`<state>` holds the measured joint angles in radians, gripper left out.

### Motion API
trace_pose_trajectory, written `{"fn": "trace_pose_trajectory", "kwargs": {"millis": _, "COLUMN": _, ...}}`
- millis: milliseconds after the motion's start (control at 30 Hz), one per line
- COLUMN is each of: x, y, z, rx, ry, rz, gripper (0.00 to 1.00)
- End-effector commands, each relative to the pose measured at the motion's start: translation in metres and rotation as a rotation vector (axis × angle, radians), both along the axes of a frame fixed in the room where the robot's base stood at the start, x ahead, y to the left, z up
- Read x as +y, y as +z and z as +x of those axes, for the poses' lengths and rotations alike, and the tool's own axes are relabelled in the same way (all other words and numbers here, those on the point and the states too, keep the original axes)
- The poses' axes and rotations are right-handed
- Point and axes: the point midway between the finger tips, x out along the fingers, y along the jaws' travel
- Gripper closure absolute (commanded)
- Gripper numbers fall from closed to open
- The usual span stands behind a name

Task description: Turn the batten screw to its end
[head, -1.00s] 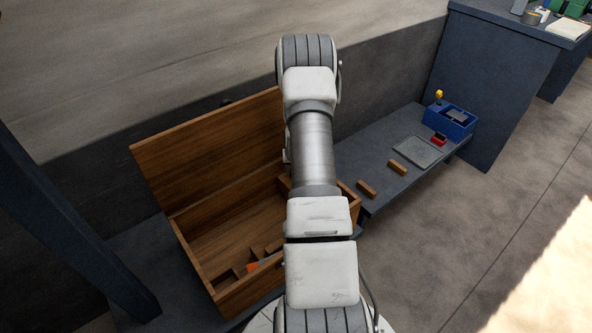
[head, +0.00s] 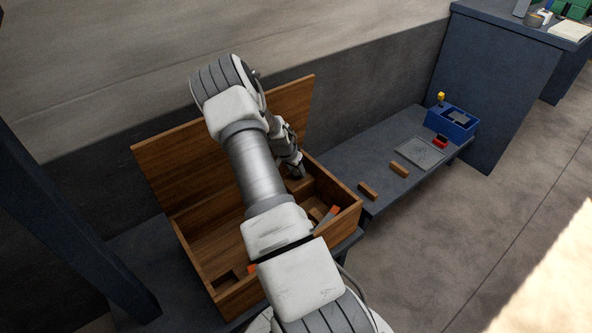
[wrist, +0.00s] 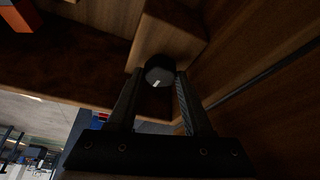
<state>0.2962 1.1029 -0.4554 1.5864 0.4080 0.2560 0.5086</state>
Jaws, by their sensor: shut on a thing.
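The batten screw (wrist: 159,70) shows in the wrist view as a round dark knob with a short white mark pointing down and slightly left. It sits at the end of a wooden block (wrist: 172,38), which looks like the batten. My gripper (wrist: 157,82) is shut on the knob, with one finger on each side of it. In the head view my gripper (head: 297,172) reaches down into the back right corner of the open wooden chest (head: 262,303). The knob is hidden there by the gripper.
The chest's raised lid (head: 170,158) stands behind my arm. An orange-ended item (head: 334,211) lies inside at the right. On the bench to the right are two wooden blocks (head: 368,190) (head: 399,169), a grey tray (head: 420,152) and a blue box (head: 452,122).

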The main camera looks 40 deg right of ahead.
Motion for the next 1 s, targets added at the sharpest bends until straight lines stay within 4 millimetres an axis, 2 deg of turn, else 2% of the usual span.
{"fn": "trace_pose_trajectory", "kwargs": {"millis": 467, "x": 0.000, "y": -0.001, "z": 0.000, "rx": 0.000, "ry": -0.013, "rz": 0.001, "gripper": 1.00}}
{"fn": "trace_pose_trajectory", "kwargs": {"millis": 500, "x": 0.000, "y": -0.001, "z": 0.000, "rx": 0.000, "ry": -0.013, "rz": 0.002, "gripper": 0.45}}
{"fn": "trace_pose_trajectory", "kwargs": {"millis": 533, "x": 0.001, "y": -0.001, "z": 0.000, "rx": 0.000, "ry": -0.013, "rz": 0.002, "gripper": 0.39}}
{"fn": "trace_pose_trajectory", "kwargs": {"millis": 867, "x": 0.001, "y": 0.001, "z": 0.000, "rx": 0.001, "ry": -0.012, "rz": 0.001, "gripper": 0.37}}
{"fn": "trace_pose_trajectory", "kwargs": {"millis": 1000, "x": 0.006, "y": 0.016, "z": 0.000, "rx": -0.001, "ry": -0.010, "rz": 0.000, "gripper": 0.37}}
